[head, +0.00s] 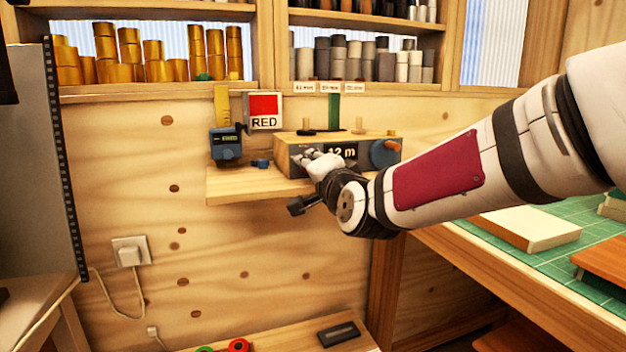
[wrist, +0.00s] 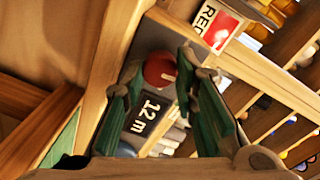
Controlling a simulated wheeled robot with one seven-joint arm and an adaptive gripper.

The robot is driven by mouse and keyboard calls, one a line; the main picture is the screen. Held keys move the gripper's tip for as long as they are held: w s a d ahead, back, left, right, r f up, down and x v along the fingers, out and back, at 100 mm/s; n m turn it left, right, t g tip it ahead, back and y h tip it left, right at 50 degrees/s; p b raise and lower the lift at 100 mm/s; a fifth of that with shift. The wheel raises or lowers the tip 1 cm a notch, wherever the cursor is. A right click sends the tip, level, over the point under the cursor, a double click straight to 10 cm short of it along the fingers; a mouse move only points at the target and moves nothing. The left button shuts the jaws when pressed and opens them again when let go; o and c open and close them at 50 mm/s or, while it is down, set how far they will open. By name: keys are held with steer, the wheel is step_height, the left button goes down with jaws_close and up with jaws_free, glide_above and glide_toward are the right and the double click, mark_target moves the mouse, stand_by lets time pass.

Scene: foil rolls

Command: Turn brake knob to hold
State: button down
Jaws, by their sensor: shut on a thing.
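A grey box with a wooden top (head: 300,138) and a display reading "12 m" (wrist: 147,113) sits on a small wooden shelf. A round red knob (wrist: 161,69) with a pale mark is on its front face in the wrist view. My gripper (head: 312,160) is at the left part of the box front, its green fingers on either side of the red knob and shut on it. In the head view my gripper hides this knob. I cannot read any label for the knob's positions. A larger blue knob (head: 384,153) with an orange mark is at the box's right end.
A red sign marked "RED" (head: 265,108) and a blue device (head: 227,144) stand left of the box. Small pegs and a green upright strip (head: 334,112) rise from its top. Shelves of gold and grey rolls are above. A green-matted bench (head: 490,232) is at right.

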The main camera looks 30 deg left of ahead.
steer(key=m+b, duration=0.4)
steer(key=m, duration=0.2)
steer(key=shift+w+f+b, duration=0.1)
steer(key=shift+f+b, duration=0.05)
steer(key=shift+b, duration=0.2)
steer(key=m+b, duration=0.3)
steer(key=shift+m+g, duration=0.3)
steer(key=shift+m, duration=0.1)
steer(key=shift+m+b, duration=1.3)
steer(key=shift+m, duration=0.1)
steer(key=c, duration=1.3)
jaws_free()
